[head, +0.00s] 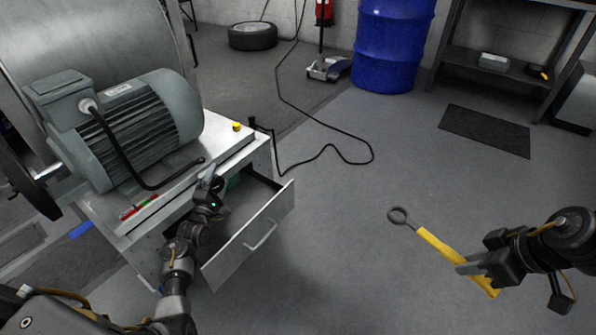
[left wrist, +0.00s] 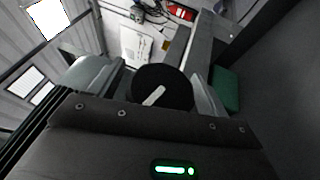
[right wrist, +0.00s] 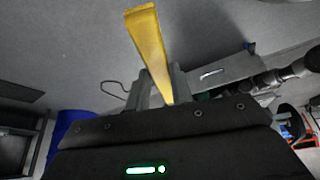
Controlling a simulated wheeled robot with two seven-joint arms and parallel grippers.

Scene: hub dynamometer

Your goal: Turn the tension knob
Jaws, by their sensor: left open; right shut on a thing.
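The tension knob (left wrist: 172,88) is a round black disc with a pale pointer line, seen in the left wrist view. My left gripper (left wrist: 152,86) is open, with one finger on each side of the knob; I cannot tell if they touch it. In the head view, my left gripper (head: 212,184) is at the front of the grey machine bench, and the knob is hidden there. My right gripper (head: 474,266) is shut on a yellow-handled ring wrench (head: 438,244), held out at the right. The wrench handle also shows in the right wrist view (right wrist: 147,45).
An open drawer (head: 222,270) juts from the bench just right of my left arm. A grey motor (head: 145,125) and a yellow button (head: 237,126) are on the bench. A black cable (head: 340,150) lies on the floor. A blue drum (head: 392,45) stands behind. The middle floor is clear.

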